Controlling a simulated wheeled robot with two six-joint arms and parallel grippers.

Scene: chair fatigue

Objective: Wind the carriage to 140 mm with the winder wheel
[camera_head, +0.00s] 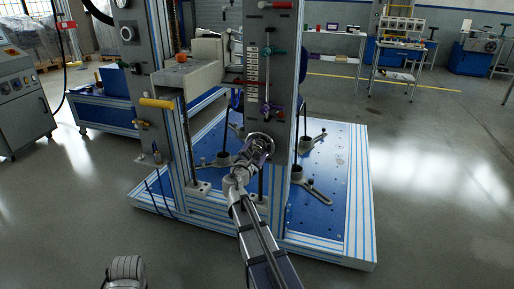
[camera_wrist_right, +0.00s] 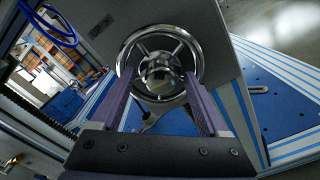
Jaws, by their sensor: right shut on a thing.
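The winder wheel (camera_wrist_right: 193,44) is a shiny chrome handwheel with spokes and a round hub on the grey column plate. In the head view the wheel (camera_head: 261,138) shows low on the right column, partly covered by my right gripper (camera_head: 258,148). In the right wrist view my right gripper (camera_wrist_right: 160,92) has its two purple fingers on either side of the wheel's lower part, shut on it. A pale block that may be the carriage (camera_head: 190,80) sits between the columns with an orange thing on top. A scale (camera_head: 252,65) with small markings runs beside it; I cannot read it.
A yellow handle (camera_head: 157,102) sticks out on the left column. The blue base plate (camera_head: 335,190) carries dark clamp feet (camera_head: 312,190). A grey control cabinet (camera_head: 20,100) stands far left. The floor at the right is clear.

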